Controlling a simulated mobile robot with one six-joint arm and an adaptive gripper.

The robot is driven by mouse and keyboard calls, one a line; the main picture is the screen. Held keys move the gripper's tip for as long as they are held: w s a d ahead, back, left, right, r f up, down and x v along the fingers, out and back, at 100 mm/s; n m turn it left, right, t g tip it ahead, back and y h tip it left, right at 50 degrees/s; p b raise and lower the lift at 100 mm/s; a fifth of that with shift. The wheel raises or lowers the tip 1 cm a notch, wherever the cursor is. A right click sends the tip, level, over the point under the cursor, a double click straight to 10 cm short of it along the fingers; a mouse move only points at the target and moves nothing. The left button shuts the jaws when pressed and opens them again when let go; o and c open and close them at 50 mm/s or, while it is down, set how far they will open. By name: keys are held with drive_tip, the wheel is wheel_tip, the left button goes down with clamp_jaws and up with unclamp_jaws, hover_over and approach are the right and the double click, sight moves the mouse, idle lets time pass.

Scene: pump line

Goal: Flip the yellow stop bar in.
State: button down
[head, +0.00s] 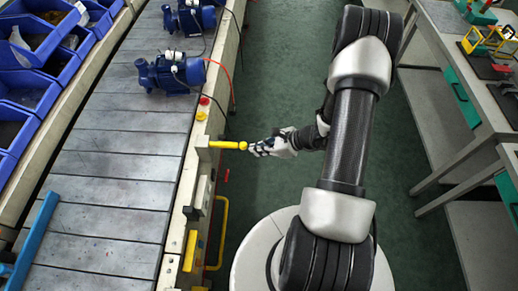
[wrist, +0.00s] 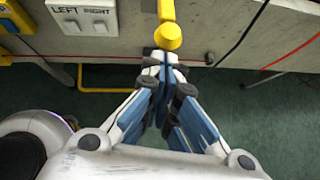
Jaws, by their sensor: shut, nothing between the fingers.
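The yellow stop bar (head: 228,145) sticks out sideways from a grey block on the conveyor's right edge, over the floor side and away from the belt. In the wrist view the bar (wrist: 167,12) comes down from the top and ends in a round yellow knob (wrist: 168,38). My gripper (head: 256,147) is shut and empty, its fingertips at the outer end of the bar. In the wrist view the shut fingertips (wrist: 161,62) are just below the knob; I cannot tell whether they touch it.
A LEFT/RIGHT switch box (wrist: 85,15) is on the conveyor side. Blue pumps (head: 170,75) sit on the belt (head: 115,165), with a red cable (head: 232,75) hanging by the edge. A yellow tube rail (head: 223,235) stands nearer. A workbench (head: 450,90) is at right; green floor lies between.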

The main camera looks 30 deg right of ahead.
sight(222, 145)
drive_tip(key=w+a+b, duration=0.3)
drive_tip(key=w+a, duration=0.3)
drive_tip(key=a, duration=0.2)
drive_tip(key=shift+a, duration=0.4)
drive_tip(key=shift+d+b, duration=0.1)
drive_tip(key=shift+b, duration=0.2)
